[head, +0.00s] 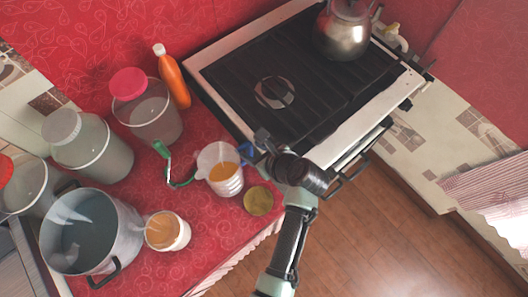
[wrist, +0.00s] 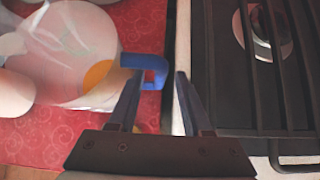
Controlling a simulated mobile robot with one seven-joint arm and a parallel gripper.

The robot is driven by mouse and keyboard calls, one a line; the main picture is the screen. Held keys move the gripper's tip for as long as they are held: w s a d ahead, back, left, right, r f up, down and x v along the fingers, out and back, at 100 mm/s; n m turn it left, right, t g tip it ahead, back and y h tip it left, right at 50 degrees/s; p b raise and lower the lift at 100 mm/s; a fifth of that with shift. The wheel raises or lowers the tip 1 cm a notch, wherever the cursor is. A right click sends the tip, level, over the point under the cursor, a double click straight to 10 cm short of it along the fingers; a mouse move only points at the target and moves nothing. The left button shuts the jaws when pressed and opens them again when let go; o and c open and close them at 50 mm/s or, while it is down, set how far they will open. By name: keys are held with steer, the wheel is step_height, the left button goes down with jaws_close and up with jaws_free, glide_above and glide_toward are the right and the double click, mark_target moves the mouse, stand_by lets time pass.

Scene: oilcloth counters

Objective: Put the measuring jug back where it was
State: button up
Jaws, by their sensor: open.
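The measuring jug (head: 222,168) is whitish and see-through, with orange liquid inside. It stands upright on the red counter beside the stove. In the wrist view the jug's pale body (wrist: 70,45) fills the upper left, and its blue handle (wrist: 150,62) points toward my gripper. My gripper (head: 258,150) is at the handle side of the jug, by the stove's edge. In the wrist view my gripper (wrist: 157,80) is open, with the handle's end at or between the fingertips. I cannot tell whether they touch.
The stove (head: 290,90) carries a metal kettle (head: 342,35). On the counter are an olive round lid (head: 258,201), a white cup (head: 167,231), a large pot (head: 60,225), a green-handled tool (head: 161,149), an orange bottle (head: 174,82) and several lidded containers. The counter is crowded around the jug.

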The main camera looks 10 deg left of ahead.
steer(key=v, duration=1.1)
steer(key=w+d+r+n+t+h, duration=0.2)
steer(key=w+r+n+t, duration=0.15)
steer(key=w+r, duration=0.4)
steer(key=w+d+r+n+t+h, duration=0.1)
steer(key=w+d+r+n+t, duration=0.3)
steer(key=r, duration=0.6)
steer(key=w+a+r+n+t+h, duration=0.15)
steer(key=r+n, duration=0.25)
steer(key=r, duration=0.4)
steer(key=w+r+n+t, duration=0.2)
steer(key=r+n+t, duration=0.1)
steer(key=r, duration=0.6)
steer(key=s+r+n+t+h, duration=0.1)
steer(key=s+r+n+t, duration=0.2)
steer(key=r, duration=0.6)
steer(key=s+a+r+n+t, duration=0.1)
steer(key=s+r+n+t, duration=0.2)
steer(key=s+r, duration=0.3)
steer(key=s+r+n+t+h, duration=0.1)
steer(key=s+r+n+t, duration=0.3)
steer(key=r, duration=0.9)
steer(key=shift+s+a+r+n+h+p, duration=0.2)
steer(key=shift+s+n+h+p, duration=0.15)
steer(key=shift+s+n, duration=0.15)
steer(key=shift+w, duration=0.1)
